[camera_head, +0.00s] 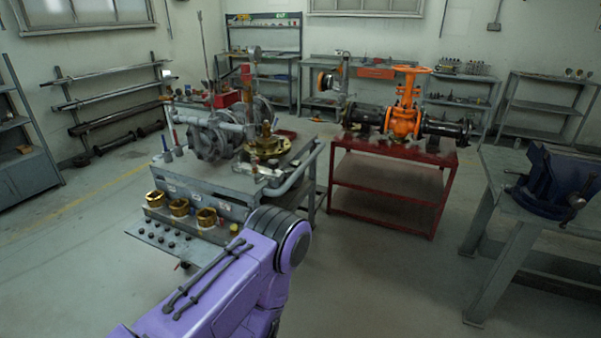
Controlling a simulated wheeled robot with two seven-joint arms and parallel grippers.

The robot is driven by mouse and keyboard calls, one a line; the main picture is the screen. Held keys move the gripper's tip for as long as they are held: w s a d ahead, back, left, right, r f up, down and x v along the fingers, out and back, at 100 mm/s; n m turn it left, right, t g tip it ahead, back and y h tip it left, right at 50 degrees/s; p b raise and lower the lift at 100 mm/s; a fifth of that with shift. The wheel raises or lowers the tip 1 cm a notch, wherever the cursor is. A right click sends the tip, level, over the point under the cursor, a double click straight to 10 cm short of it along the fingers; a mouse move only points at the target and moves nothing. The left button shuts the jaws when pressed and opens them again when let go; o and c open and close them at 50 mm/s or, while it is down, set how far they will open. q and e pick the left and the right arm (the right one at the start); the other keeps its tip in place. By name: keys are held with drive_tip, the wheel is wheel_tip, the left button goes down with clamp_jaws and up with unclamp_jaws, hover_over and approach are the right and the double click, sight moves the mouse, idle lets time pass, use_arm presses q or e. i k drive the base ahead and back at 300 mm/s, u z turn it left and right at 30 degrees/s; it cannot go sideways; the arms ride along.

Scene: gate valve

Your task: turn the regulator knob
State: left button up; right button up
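I cannot single out the regulator knob for certain. A grey test bench (200,186) at centre left carries grey pump-like machinery (208,135), a brass flanged fitting (267,146) with a thin upright stem, and a gauge (254,52) on a tall pipe. An orange gate valve (403,118) with an orange handwheel (405,69) stands on a red table (385,196) to the right. A purple arm link of mine rises from the bottom edge and ends in front of the bench's near right corner. Neither gripper shows.
Brass cups (179,207) and small dark parts sit on the bench's front shelf. A grey worktable (520,208) with a blue vise (556,180) stands at right. Shelves (265,60) line the back wall. Floor is open between the red table and the right worktable.

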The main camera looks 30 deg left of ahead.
sight(273, 164)
drive_tip(key=u, duration=0.55)
drive_tip(key=i, duration=0.4)
drive_tip(key=u, duration=0.65)
drive_tip(key=i, duration=0.8)
drive_tip(key=z, duration=0.15)
